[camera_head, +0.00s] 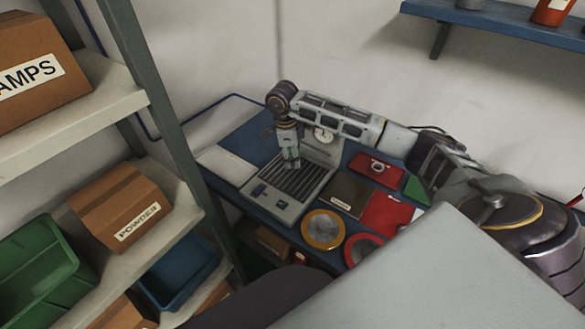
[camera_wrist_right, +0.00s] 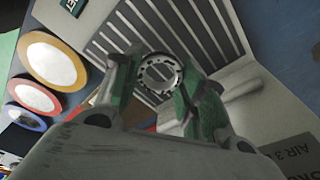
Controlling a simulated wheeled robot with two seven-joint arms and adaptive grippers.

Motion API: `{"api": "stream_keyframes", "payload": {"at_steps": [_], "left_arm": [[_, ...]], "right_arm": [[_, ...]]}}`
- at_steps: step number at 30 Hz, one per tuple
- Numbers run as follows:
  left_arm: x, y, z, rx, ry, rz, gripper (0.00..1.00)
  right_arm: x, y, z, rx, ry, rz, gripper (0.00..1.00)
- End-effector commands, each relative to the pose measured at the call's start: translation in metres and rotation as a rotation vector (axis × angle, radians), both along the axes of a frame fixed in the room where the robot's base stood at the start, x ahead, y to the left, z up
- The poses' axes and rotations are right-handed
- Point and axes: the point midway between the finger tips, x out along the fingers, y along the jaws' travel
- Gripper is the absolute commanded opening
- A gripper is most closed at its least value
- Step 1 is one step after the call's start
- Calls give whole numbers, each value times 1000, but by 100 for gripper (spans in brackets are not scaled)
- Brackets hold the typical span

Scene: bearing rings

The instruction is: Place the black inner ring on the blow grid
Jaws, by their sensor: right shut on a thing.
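The blow grid is a pale grey unit with dark slats (camera_head: 305,178) on the blue bench; its slats also fill the upper wrist view (camera_wrist_right: 178,28). My right gripper (camera_head: 291,164) points down at the back part of the slats. In the wrist view my right gripper (camera_wrist_right: 160,84) has green-padded fingers shut on a dark ring with small holes around it (camera_wrist_right: 143,79), the black inner ring. The slats show behind the ring; whether it touches them I cannot tell. In the head view the ring is too small to make out. My left gripper is not in view.
A yellow-rimmed round dish (camera_head: 323,230) and a red-rimmed one (camera_head: 362,249) lie in front. Red trays (camera_head: 386,213) are at the right, a pale flat board (camera_head: 226,165) at the left. Shelves with boxes (camera_head: 122,207) stand at the left.

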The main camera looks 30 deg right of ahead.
Motion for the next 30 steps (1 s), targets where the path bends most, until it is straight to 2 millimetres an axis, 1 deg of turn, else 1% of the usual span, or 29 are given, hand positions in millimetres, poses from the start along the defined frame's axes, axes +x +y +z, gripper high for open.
{"api": "stream_keyframes", "payload": {"at_steps": [3,6,16,20,27,30], "left_arm": [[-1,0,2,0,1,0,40],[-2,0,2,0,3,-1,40],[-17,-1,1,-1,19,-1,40],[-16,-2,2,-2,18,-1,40],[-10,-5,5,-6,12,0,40],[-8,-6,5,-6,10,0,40]], "right_arm": [[0,0,-13,-1,0,-1,16],[0,-1,-18,0,0,0,16],[0,0,-19,-1,-1,0,16],[0,0,-25,-1,1,0,16],[0,0,-49,0,0,-1,16],[0,0,-55,-1,-1,-1,16]]}}
